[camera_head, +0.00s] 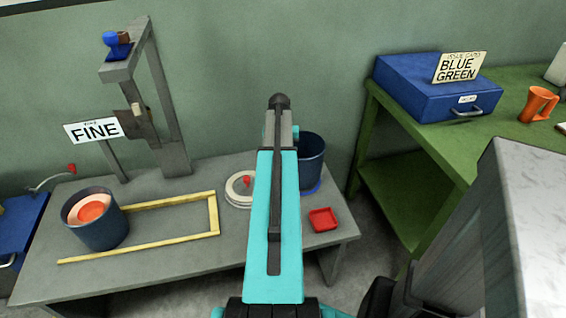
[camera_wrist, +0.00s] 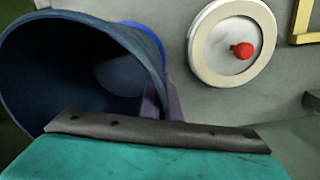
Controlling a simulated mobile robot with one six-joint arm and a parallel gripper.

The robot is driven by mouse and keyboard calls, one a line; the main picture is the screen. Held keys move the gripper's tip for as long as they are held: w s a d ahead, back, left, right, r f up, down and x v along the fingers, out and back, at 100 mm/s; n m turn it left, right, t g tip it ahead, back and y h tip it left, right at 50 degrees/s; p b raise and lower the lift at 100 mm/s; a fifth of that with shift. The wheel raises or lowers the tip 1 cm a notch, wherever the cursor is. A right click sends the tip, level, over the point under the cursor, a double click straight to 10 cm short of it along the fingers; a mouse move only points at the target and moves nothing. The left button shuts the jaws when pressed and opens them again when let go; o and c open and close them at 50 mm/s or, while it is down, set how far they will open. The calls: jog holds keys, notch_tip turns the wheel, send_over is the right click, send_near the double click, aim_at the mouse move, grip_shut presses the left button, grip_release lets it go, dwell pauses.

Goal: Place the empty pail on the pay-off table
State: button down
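A dark blue pail (camera_head: 312,160) stands at the right end of the grey table (camera_head: 160,262), partly hidden behind my arm. A bright blue mark (camera_head: 314,189) shows at its base. In the wrist view the pail (camera_wrist: 50,75) fills the left side, and its inside looks empty. My gripper (camera_wrist: 163,103) is at the pail's near rim, with a purple finger part close against the wall. Whether it is open or shut on the rim cannot be told. The gripper is hidden behind my arm in the head view.
A second blue pail (camera_head: 97,232) holding an orange-red item stands at the left, beside a yellow frame (camera_head: 215,212). A white disc with red knob (camera_head: 240,190) and a red tray (camera_head: 323,219) lie near my arm. A post stand (camera_head: 172,155) rises behind. A green bench (camera_head: 420,140) is right.

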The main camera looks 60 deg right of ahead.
jog(key=shift+f, duration=1.15)
jog(key=c, duration=2)
grip_release()
notch_tip(320, 180, up, 12)
jog(key=shift+w, duration=0.25)
jog(key=shift+a+r, duration=0.1)
jog(key=shift+r, duration=0.1)
